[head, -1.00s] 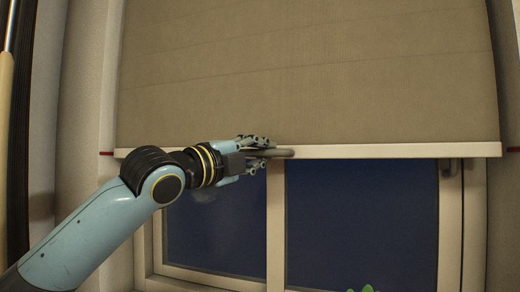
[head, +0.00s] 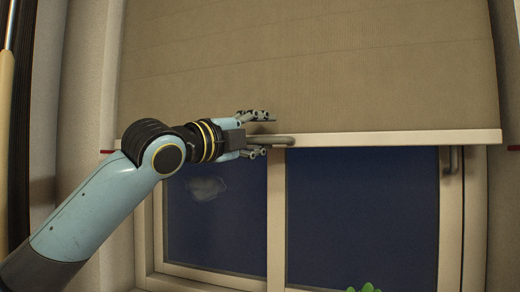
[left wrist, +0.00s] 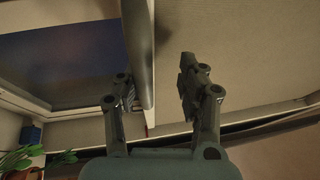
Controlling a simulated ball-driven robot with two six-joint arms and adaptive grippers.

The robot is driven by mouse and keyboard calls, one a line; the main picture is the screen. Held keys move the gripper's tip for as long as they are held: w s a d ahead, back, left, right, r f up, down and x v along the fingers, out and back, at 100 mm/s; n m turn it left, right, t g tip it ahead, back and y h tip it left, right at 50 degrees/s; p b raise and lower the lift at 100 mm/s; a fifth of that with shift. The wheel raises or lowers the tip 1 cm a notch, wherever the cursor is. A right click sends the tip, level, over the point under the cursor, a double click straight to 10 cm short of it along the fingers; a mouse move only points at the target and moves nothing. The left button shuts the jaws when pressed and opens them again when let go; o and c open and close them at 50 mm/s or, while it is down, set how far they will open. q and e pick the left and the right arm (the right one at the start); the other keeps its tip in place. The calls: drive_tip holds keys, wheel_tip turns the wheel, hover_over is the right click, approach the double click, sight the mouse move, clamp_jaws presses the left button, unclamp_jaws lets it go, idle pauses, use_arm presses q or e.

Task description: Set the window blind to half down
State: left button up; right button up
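The beige window blind (head: 310,70) covers the upper window. Its pale bottom rail (head: 400,139) lies slightly above the red marks on the left (head: 106,151) and right (head: 514,148) of the window recess. A grey handle (head: 284,140) sits on the rail left of centre. My left gripper (head: 258,134) is open, one finger above the handle and one below. In the left wrist view the rail (left wrist: 138,40) runs between the parted fingers of this gripper (left wrist: 155,85), nearer the left finger. Whether a finger touches the handle is unclear. My right gripper is not in view.
The window's dark panes (head: 360,215) and pale frame (head: 277,220) show below the blind. A window latch (head: 451,160) hangs at the right. A green plant (head: 363,288) shows at the bottom edge, and foliage (left wrist: 18,158) in the left wrist view.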

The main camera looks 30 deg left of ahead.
use_arm(q)
wheel_tip(320, 180, up, 7)
drive_tip(key=shift+f, duration=0.15)
drive_tip(key=b+v, duration=1.2)
drive_tip(key=b, duration=0.3)
drive_tip(key=shift+s+b, duration=0.2)
drive_tip(key=shift+b, duration=0.15)
idle(0.8)
idle(0.5)
